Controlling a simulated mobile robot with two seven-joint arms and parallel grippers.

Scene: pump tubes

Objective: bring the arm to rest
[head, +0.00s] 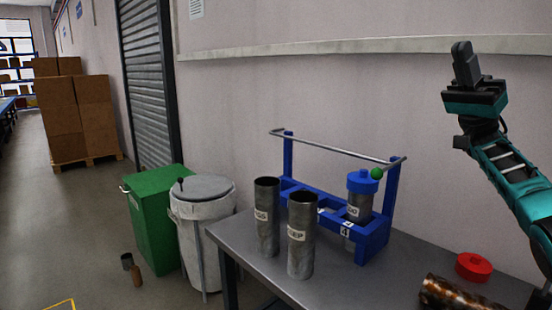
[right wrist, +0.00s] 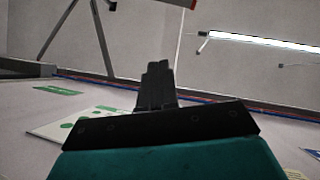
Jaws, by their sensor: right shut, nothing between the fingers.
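My right gripper (head: 463,60) is raised high at the right of the head view, in front of the wall, with its fingers pointing up. It is shut and empty. In the right wrist view the closed fingers (right wrist: 158,80) stand together with nothing between them. Two grey metal tubes stand upright on the table, one at the left (head: 267,217) and one nearer (head: 301,235). A blue rack (head: 375,240) behind them holds a grey tube with a blue cap (head: 361,182). My left gripper is not in view.
The grey table (head: 240,232) also bears a red ring-shaped part (head: 473,266) and a rusty tube (head: 455,295) at the right. A green bin (head: 150,225) and a whitish barrel (head: 203,230) stand left of the table. The air around my right gripper is clear.

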